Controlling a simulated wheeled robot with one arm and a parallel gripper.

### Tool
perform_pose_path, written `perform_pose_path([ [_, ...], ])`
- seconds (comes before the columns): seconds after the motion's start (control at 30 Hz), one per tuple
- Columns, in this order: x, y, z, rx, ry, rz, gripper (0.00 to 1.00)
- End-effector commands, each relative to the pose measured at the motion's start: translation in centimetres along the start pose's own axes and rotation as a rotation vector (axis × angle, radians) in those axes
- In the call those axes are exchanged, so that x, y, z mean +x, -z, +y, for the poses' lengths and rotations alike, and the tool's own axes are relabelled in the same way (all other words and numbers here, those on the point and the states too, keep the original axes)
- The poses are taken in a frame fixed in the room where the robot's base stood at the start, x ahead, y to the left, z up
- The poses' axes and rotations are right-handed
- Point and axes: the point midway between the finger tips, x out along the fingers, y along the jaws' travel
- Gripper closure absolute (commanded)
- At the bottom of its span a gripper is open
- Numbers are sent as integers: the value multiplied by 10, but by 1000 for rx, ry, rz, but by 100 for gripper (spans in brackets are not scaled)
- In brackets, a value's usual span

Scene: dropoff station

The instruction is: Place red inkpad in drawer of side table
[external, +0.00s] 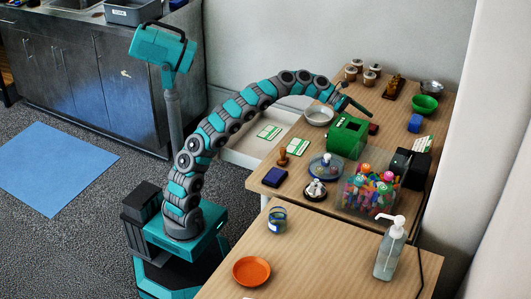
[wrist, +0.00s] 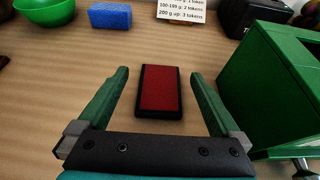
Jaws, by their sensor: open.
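The red inkpad (wrist: 159,88) lies flat on the wooden side table in the wrist view, a red pad in a black case. My gripper (wrist: 158,85) is open, with its two green fingers on either side of the inkpad's near part and apart from it. In the external view my gripper (external: 357,104) is over the table's far half, and the inkpad (external: 373,129) shows small and dark red beside the green box. The white drawer (external: 258,150) of the side table (external: 395,104) is pulled open on the left, with green-and-white cards in it.
A green box (wrist: 275,90) stands close on the right in the wrist view. A blue block (wrist: 110,15) and green bowl (wrist: 45,10) lie beyond the fingers. A metal bowl (external: 319,116) is near the drawer. A clear bin of colourful items (external: 368,190) stands nearer the camera.

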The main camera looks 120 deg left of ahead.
Motion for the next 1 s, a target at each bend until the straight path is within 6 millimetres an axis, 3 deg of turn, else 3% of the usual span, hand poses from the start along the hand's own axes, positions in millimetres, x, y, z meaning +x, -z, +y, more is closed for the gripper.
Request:
perform_pose_path([
  [0.3,42,6,-2,-1,3,2,0],
  [0.53,44,6,-2,-1,1,1,0],
  [1.0,44,6,-2,0,0,1,52],
])
